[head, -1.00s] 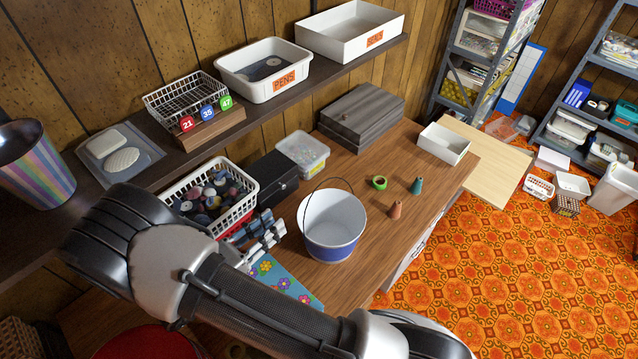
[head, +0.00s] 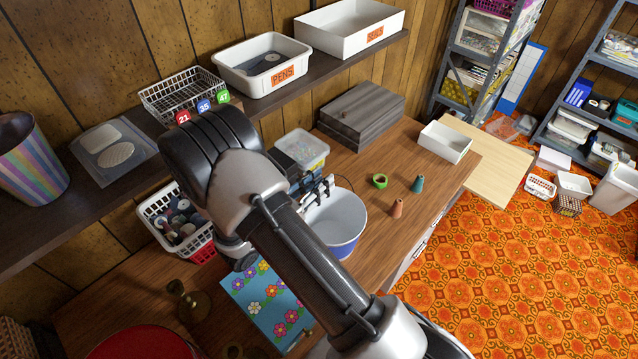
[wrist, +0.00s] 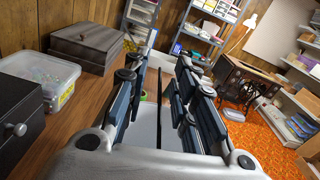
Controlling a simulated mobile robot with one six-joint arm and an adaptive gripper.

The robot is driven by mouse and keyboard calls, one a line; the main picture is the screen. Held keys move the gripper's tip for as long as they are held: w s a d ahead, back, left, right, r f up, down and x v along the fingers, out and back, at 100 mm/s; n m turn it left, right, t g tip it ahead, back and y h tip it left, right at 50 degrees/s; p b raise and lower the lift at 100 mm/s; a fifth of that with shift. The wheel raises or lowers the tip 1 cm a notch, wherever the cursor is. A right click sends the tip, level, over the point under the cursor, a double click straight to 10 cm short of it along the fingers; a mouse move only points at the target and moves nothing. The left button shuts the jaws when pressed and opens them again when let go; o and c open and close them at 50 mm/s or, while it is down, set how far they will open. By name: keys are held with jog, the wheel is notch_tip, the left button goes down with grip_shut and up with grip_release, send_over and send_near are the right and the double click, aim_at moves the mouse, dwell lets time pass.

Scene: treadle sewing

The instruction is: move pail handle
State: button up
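The white and blue pail (head: 345,222) stands on the wooden desk. Its thin dark wire handle (head: 346,181) is raised above the rim, and my gripper hides part of it. My gripper (head: 318,190) is over the left and back part of the pail's rim. In the wrist view its fingers (wrist: 157,100) are spread apart, with a thin dark bar, apparently the handle (wrist: 159,92), between them. The fingers do not appear closed on it. White pail surface (wrist: 147,128) shows below the fingers.
A green tape roll (head: 379,181) and two small cones (head: 397,208) stand right of the pail. Behind are a clear bead box (head: 302,150) and a grey wooden box (head: 362,115). A flowered board (head: 265,300) and a spool basket (head: 180,225) are left. The shelf overhangs behind.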

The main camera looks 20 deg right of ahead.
jog(key=shift+c, duration=0.6)
grip_shut()
dwell(0.3)
